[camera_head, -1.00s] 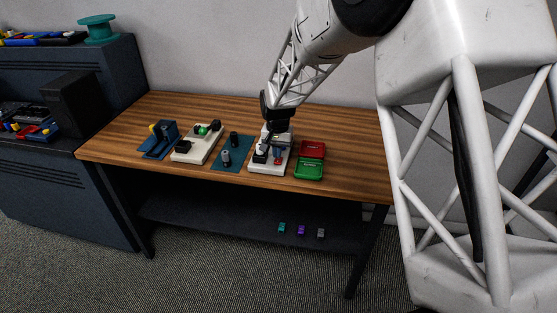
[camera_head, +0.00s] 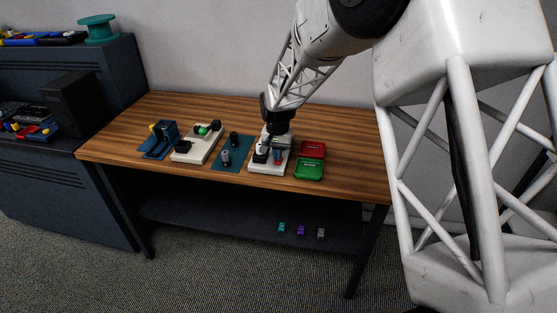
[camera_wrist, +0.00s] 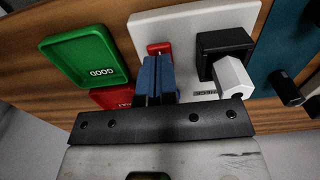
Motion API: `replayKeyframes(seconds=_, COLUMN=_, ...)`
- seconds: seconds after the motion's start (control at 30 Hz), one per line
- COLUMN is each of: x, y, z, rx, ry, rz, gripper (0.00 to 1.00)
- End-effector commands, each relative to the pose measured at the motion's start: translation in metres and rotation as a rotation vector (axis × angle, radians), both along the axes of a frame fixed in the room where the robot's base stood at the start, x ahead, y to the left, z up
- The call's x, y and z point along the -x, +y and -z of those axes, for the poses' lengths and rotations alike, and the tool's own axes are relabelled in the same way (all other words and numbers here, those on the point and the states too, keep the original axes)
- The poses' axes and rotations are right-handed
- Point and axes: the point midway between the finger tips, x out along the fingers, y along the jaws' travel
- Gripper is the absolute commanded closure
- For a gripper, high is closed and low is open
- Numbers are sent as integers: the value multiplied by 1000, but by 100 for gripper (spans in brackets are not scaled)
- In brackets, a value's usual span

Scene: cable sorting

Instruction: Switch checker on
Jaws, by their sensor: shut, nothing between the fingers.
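The checker is a white plate (camera_head: 256,168) on the table, with a black block (camera_wrist: 222,48) and a white hexagonal plug (camera_wrist: 232,78) at that block. A small red switch (camera_wrist: 158,48) sits on the plate, partly hidden behind my fingers in the wrist view. My gripper (camera_wrist: 154,62) has blue fingers, closed together and empty, with their tips at the red switch. I cannot tell whether they touch it, or which way the switch is set. In the head view my gripper (camera_head: 277,156) is low over the plate.
A green GOOD tray (camera_head: 308,169) and a red tray (camera_head: 312,149) lie just right of the checker. Left of it are a teal mat (camera_head: 219,164), another white plate (camera_head: 183,158) and a blue fixture (camera_head: 158,140). Small coloured pieces (camera_head: 301,230) lie on the lower shelf.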

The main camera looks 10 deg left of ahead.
Motion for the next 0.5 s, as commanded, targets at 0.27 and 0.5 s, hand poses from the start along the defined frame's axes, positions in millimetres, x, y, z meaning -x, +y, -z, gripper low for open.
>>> replayKeyframes(seconds=0.27, x=0, y=0, z=3, rx=0, ry=0, rz=0, gripper=100)
replayKeyframes(seconds=0.5, x=0, y=0, z=6, rx=0, ry=0, rz=0, gripper=100)
